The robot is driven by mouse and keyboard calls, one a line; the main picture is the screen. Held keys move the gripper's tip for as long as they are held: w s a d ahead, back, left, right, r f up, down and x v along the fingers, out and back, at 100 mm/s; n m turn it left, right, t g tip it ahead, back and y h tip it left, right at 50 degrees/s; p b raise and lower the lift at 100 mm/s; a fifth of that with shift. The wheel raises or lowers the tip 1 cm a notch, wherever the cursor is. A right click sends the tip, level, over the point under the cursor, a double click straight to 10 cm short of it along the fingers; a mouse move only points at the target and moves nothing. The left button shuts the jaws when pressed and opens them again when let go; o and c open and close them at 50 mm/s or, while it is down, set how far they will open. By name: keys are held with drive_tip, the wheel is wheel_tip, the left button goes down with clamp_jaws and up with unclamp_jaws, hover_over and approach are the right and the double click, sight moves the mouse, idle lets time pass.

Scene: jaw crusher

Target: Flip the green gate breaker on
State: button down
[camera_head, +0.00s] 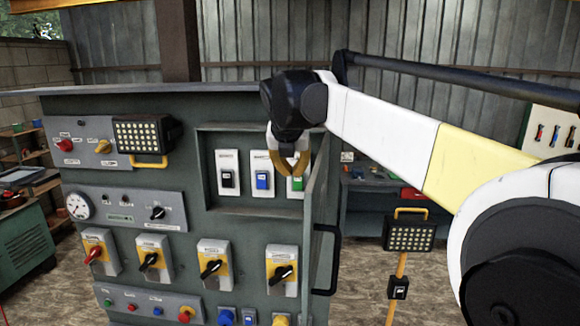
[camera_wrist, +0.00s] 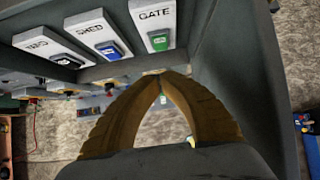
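The green gate breaker (camera_head: 297,184) is a small rocker on a white plate, rightmost of three in the recessed box of the grey panel. In the wrist view the green rocker (camera_wrist: 159,42) sits under the label GATE, and I cannot tell its position. My gripper (camera_head: 291,174) is in front of the box and partly covers the gate plate in the head view. In the wrist view its two brown fingers (camera_wrist: 160,76) arch together with tips meeting, holding nothing visible. The tips appear just below the green rocker, and contact cannot be told.
A blue breaker (camera_head: 263,181) and a black breaker (camera_head: 228,180) are to the left. The box's open door (camera_head: 318,190) stands out close on the right, with a black handle (camera_head: 326,260). Yellow-plated rotary switches (camera_head: 214,266) line the panel below.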

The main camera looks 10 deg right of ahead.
sight(295, 186)
drive_tip(key=w+f, duration=0.2)
drive_tip(key=w+d+f+p, duration=0.1)
drive_tip(key=w, duration=0.1)
drive_tip(key=w+d+f+p, duration=0.1)
drive_tip(key=w+f, duration=0.1)
drive_tip(key=shift+w+d+f, duration=0.1)
drive_tip(key=shift+w+f, duration=0.25)
drive_tip(key=shift+w+d+f+p, duration=0.15)
drive_tip(key=shift+w+f+p, duration=0.05)
drive_tip(key=shift+w+p, duration=0.25)
